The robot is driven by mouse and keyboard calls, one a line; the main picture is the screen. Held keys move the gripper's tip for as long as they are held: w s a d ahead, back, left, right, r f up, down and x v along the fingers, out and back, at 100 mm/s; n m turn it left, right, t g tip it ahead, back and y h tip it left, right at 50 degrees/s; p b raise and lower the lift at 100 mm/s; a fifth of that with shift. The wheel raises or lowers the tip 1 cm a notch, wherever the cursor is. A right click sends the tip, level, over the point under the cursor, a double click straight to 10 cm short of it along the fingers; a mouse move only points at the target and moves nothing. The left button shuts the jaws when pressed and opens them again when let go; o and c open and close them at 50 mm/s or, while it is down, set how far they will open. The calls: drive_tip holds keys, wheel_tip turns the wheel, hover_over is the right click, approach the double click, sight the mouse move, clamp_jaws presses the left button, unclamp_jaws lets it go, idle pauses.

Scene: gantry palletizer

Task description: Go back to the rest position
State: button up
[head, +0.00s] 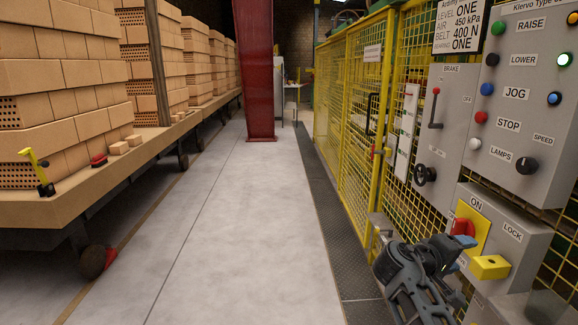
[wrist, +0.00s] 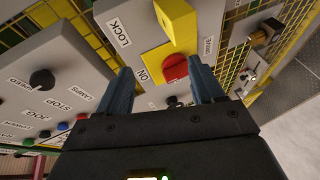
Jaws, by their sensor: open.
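My gripper (head: 446,250) is at the lower right of the head view, in front of the grey switch box (head: 516,240). In the wrist view my gripper (wrist: 160,72) has its two fingers spread apart, with nothing held between them. The red knob (head: 461,227) on the yellow plate marked ON is just beyond the fingers. In the wrist view the red knob (wrist: 174,68) appears between the fingertips, nearer the right one. I cannot tell whether a finger touches it. A yellow lock piece (head: 490,267) sticks out below the plate.
A grey control panel (head: 530,100) with buttons and a brake lever (head: 435,108) hangs on the yellow mesh fence (head: 345,100) at right. Brick stacks stand on a wooden deck (head: 105,185) at left. A red column (head: 257,70) stands ahead. The grey floor (head: 235,220) between is clear.

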drive_tip(key=s+a+f+n+t+y, duration=0.1)
drive_tip(key=s+a+f+t+y, duration=0.2)
drive_tip(key=s+f, duration=0.45)
drive_tip(key=s+a+f+n+y, duration=0.1)
drive_tip(key=s+a+f+y, duration=0.3)
drive_tip(key=f, duration=0.6)
drive_tip(key=s+a+f+t+y, duration=0.1)
drive_tip(key=s+a+f+y, duration=0.2)
drive_tip(key=s, duration=0.6)
drive_tip(key=s+a+f+t+y, duration=0.1)
drive_tip(key=s+a+f, duration=0.1)
drive_tip(key=s+a, duration=0.5)
drive_tip(key=s+r+m+t+y, duration=0.1)
drive_tip(key=s+r, duration=0.2)
drive_tip(key=s, duration=0.5)
drive_tip(key=s+r+m+y, duration=0.1)
drive_tip(key=s+r, duration=0.3)
drive_tip(key=s, duration=0.5)
drive_tip(key=s+r+m+t, duration=0.1)
drive_tip(key=s+r, duration=0.4)
drive_tip(key=r, duration=0.3)
drive_tip(key=s+r+m+t+y, duration=0.1)
drive_tip(key=s+r+t, duration=0.1)
drive_tip(key=s+r, duration=0.3)
wheel_tip(320, 180, up, 3)
drive_tip(key=shift+s+f+m, duration=0.15)
drive_tip(key=shift+m, duration=0.25)
drive_tip(key=shift+c, duration=0.5)
